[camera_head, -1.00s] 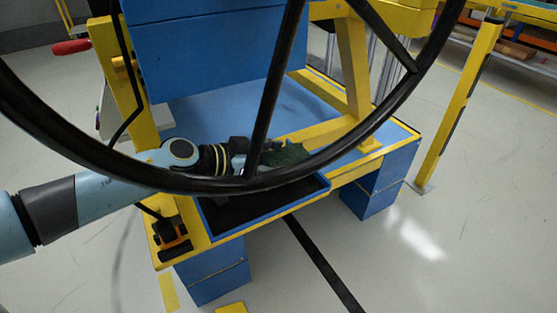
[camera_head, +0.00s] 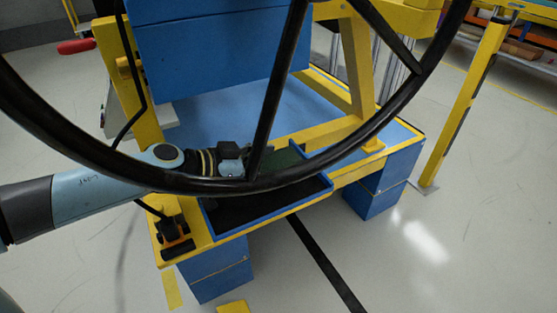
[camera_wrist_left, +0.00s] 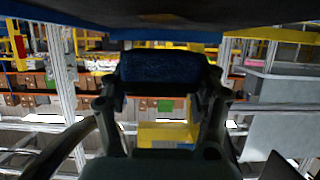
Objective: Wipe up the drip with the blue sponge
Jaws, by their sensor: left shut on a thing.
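The blue sponge (camera_wrist_left: 160,68) shows in the left wrist view between the two fingers of my left gripper (camera_wrist_left: 162,84), which is shut on it. A dark surface hangs over the sponge at the top of that view; I cannot tell whether they touch. In the head view my left gripper (camera_head: 232,160) is at the far edge of a black tray with a blue rim (camera_head: 272,217). The steering wheel covers part of it, and the sponge cannot be made out there. I cannot make out the drip. My right gripper is not in view.
The black steering wheel (camera_head: 262,115) crosses the front of the head view. A dark green patch (camera_head: 286,158) lies right of my left gripper. A blue box (camera_head: 215,48) and yellow frame posts (camera_head: 357,65) stand behind. A small black-and-orange device (camera_head: 175,232) sits left of the tray.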

